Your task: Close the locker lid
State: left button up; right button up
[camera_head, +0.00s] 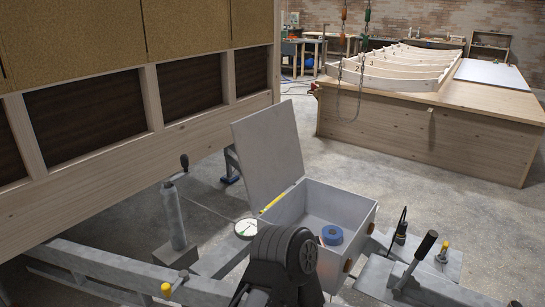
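The locker (350,203) is a grey metal box on the trailer frame, just below the middle of the view. Its lid (268,150) stands open, raised steeply on the left side of the box and leaning slightly back to the left. A blue roll (332,234) lies inside the box near its front. A dark rounded part, which looks like one of my arm joints, covers the box's front left corner. No gripper fingers show in this view, so neither gripper's state can be seen.
A jack post with a crank (174,215) and a round gauge (246,228) stand left of the box. A black-handled lever (418,256) is at its right. The wooden hut wall (140,150) rises at left. A workbench (425,140) stands behind, across clear floor.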

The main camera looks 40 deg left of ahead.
aim_at(267, 145)
jog(key=k+j, duration=0.1)
jog(key=j, duration=0.45)
jog(key=k+j, duration=0.1)
jog(key=j, duration=0.45)
jog(key=k+j+z, duration=0.1)
jog(key=j, duration=0.45)
jog(key=k+j, duration=0.1)
jog(key=j, duration=0.45)
jog(key=k+j+z, duration=0.1)
jog(key=j, duration=0.45)
jog(key=k+j, duration=0.15)
jog(key=j, duration=0.35)
jog(key=k+j, duration=0.1)
jog(key=j, duration=0.45)
jog(key=k+j+z, duration=0.1)
jog(key=j, duration=0.4)
